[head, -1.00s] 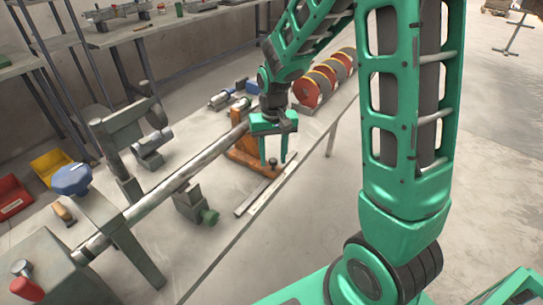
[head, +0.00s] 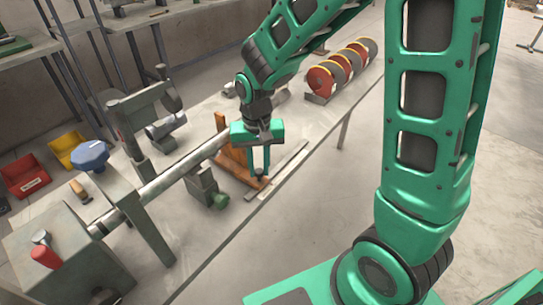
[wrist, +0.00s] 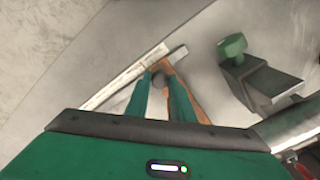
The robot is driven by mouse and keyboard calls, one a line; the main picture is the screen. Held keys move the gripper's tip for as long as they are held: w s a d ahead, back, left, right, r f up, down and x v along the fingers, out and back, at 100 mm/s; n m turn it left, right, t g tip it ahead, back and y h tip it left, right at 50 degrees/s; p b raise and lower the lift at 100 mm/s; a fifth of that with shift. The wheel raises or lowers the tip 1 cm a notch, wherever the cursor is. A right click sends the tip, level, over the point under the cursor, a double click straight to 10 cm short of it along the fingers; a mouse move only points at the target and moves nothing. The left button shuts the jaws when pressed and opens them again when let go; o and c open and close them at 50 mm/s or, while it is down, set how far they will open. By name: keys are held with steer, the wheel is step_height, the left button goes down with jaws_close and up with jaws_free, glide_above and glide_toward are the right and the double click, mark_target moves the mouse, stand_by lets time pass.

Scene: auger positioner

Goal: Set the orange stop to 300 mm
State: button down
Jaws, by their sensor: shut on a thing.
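The orange stop (head: 230,153) stands at the bar, with its foot reaching out beside the pale scale strip (head: 282,170). My gripper (head: 259,175) points down, shut on the small dark knob at the stop's foot. In the wrist view, my gripper (wrist: 159,88) has the round dark knob (wrist: 158,80) between its green fingertips. Part of the orange stop (wrist: 190,90) shows beside and behind the fingers. The scale strip (wrist: 122,78) runs past them; its marks are too small to read. My gripper hides part of the stop in the head view.
A clamp with a green knob (head: 220,201) sits just left of the stop; its green knob (wrist: 232,45) is right of my fingers in the wrist view. Red discs (head: 320,80) stand farther back.

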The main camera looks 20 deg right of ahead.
steer(key=shift+s+a, duration=0.4)
steer(key=shift+a, duration=0.35)
steer(key=shift+s+a, duration=0.35)
steer(key=shift+a, duration=0.35)
steer(key=c, duration=1.5)
jaws_free()
steer(key=shift+s+a, duration=0.1)
steer(key=shift+c, duration=0.2)
steer(key=shift+r, duration=0.55)
step_height(320, 180, up, 10)
steer(key=shift+f, duration=0.15)
steer(key=shift+d, duration=0.2)
